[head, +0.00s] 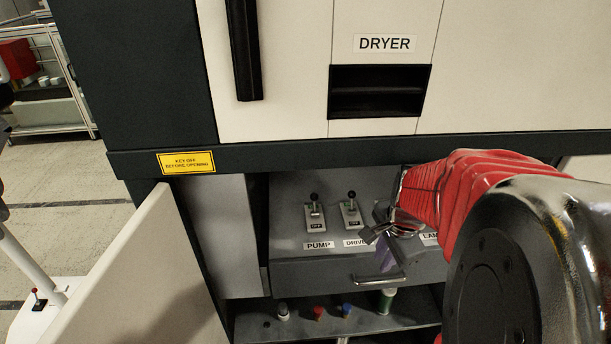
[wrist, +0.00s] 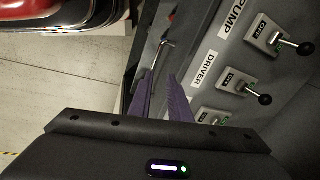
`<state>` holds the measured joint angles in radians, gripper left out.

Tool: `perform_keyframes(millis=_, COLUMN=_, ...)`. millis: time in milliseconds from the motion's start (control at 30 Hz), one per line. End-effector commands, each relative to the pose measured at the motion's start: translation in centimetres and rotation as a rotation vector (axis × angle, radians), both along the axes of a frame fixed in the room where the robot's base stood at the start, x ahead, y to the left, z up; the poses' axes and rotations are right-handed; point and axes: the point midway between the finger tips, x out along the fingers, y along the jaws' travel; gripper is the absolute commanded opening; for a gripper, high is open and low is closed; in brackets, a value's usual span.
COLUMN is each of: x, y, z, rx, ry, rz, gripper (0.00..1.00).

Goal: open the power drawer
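The power drawer (head: 320,272) is the grey unit under the machine's dark ledge, with toggle switches and PUMP and DRIVER labels on its upper panel. A metal bar handle (head: 379,279) sits on its front. I cannot tell whether the drawer stands out at all. My gripper (head: 391,262) reaches down from the right to the handle, hiding part of the panel. In the wrist view, its purple fingers (wrist: 160,88) are apart, with the metal handle (wrist: 164,50) running between or just beyond their tips. Whether they touch it is unclear.
An open pale cabinet door (head: 135,275) stands left of the drawer. A shelf (head: 250,325) below holds small coloured knobs (head: 318,313) and a green-white bottle (head: 386,301). The dark ledge (head: 300,151) overhangs above. Open floor (head: 75,215) lies to the left.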

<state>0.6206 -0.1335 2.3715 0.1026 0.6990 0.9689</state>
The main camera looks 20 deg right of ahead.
Motion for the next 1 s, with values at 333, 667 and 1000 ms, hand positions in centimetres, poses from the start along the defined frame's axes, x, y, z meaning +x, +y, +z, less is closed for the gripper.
perform_keyframes(millis=333, x=-0.9, y=-2.9, z=-2.2, rx=0.053, ry=0.016, rz=-0.213, gripper=0.17)
perform_keyframes(millis=667, x=-0.9, y=-2.8, z=-2.3, rx=0.052, ry=0.016, rz=-0.209, gripper=0.17)
perform_keyframes(millis=1000, x=-0.5, y=-2.9, z=-5.0, rx=0.054, ry=0.019, rz=-0.208, gripper=0.17)
